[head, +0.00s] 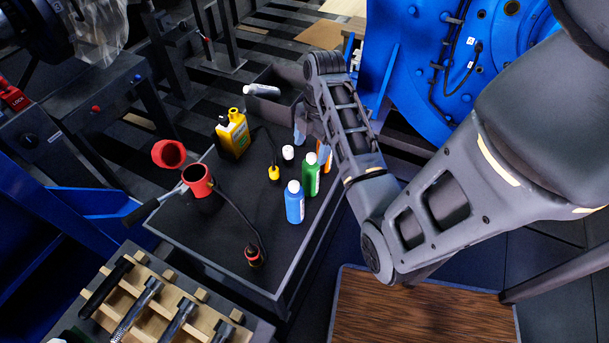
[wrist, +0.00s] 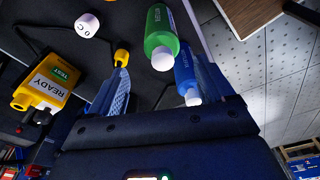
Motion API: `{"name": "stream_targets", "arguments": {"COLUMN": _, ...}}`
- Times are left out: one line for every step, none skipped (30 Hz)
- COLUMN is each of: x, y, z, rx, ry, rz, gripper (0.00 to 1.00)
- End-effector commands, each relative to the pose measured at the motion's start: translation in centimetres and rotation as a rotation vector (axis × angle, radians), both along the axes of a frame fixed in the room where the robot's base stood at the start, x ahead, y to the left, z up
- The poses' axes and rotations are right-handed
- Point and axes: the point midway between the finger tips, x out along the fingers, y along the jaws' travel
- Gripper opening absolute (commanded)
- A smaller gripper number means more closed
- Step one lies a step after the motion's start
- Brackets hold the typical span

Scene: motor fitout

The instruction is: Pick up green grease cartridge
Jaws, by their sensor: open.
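The green grease cartridge (head: 311,178), a green bottle with a white cap, stands on the dark tray table, just behind the blue bottle (head: 294,203). In the wrist view the green cartridge (wrist: 159,30) shows beyond the fingertips, its white cap towards my gripper. My gripper (wrist: 164,82) is open, with nothing between its fingers. The blue bottle (wrist: 185,72) appears close to the right finger; I cannot tell whether they touch.
The table's front is fairly clear.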

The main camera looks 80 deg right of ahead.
Motion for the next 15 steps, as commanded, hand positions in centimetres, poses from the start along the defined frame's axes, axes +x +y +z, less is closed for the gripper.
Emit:
{"name": "stream_targets", "arguments": {"x": 0.0, "y": 0.1, "z": -0.5, "rx": 0.003, "ry": 0.002, "rz": -0.001, "gripper": 0.81}}
{"name": "stream_targets", "arguments": {"x": 0.0, "y": 0.1, "z": -0.8, "rx": 0.002, "ry": 0.001, "rz": -0.001, "gripper": 0.81}}
{"name": "stream_targets", "arguments": {"x": 0.0, "y": 0.2, "z": -1.2, "rx": 0.003, "ry": 0.002, "rz": -0.001, "gripper": 0.81}}
{"name": "stream_targets", "arguments": {"x": 0.0, "y": 0.2, "z": -1.6, "rx": 0.003, "ry": 0.002, "rz": -0.001, "gripper": 0.81}}
{"name": "stream_targets", "arguments": {"x": 0.0, "y": 0.3, "z": -1.9, "rx": 0.003, "ry": 0.002, "rz": -0.001, "gripper": 0.81}}
{"name": "stream_targets", "arguments": {"x": 0.0, "y": 0.3, "z": -2.2, "rx": 0.003, "ry": 0.002, "rz": -0.001, "gripper": 0.81}}
{"name": "stream_targets", "arguments": {"x": 0.0, "y": 0.3, "z": -2.5, "rx": 0.003, "ry": 0.002, "rz": -0.001, "gripper": 0.81}}
{"name": "stream_targets", "arguments": {"x": 0.0, "y": 0.3, "z": -2.8, "rx": 0.003, "ry": 0.002, "rz": -0.001, "gripper": 0.81}}
{"name": "stream_targets", "arguments": {"x": 0.0, "y": 0.4, "z": -3.2, "rx": 0.003, "ry": 0.002, "rz": -0.002, "gripper": 0.81}}
{"name": "stream_targets", "arguments": {"x": -0.1, "y": 0.4, "z": -3.6, "rx": 0.003, "ry": 0.003, "rz": -0.001, "gripper": 0.81}}
{"name": "stream_targets", "arguments": {"x": -0.1, "y": 0.4, "z": -4.0, "rx": 0.003, "ry": 0.002, "rz": -0.002, "gripper": 0.81}}
{"name": "stream_targets", "arguments": {"x": -0.2, "y": 0.5, "z": -4.7, "rx": 0.004, "ry": 0.002, "rz": -0.001, "gripper": 0.81}}
{"name": "stream_targets", "arguments": {"x": -0.2, "y": 0.5, "z": -5.1, "rx": 0.003, "ry": 0.002, "rz": -0.002, "gripper": 0.81}}
{"name": "stream_targets", "arguments": {"x": -0.2, "y": 0.5, "z": -5.6, "rx": 0.003, "ry": 0.003, "rz": -0.001, "gripper": 0.81}}
{"name": "stream_targets", "arguments": {"x": -0.1, "y": 0.5, "z": -6.1, "rx": 0.002, "ry": 0.001, "rz": -0.001, "gripper": 0.81}}
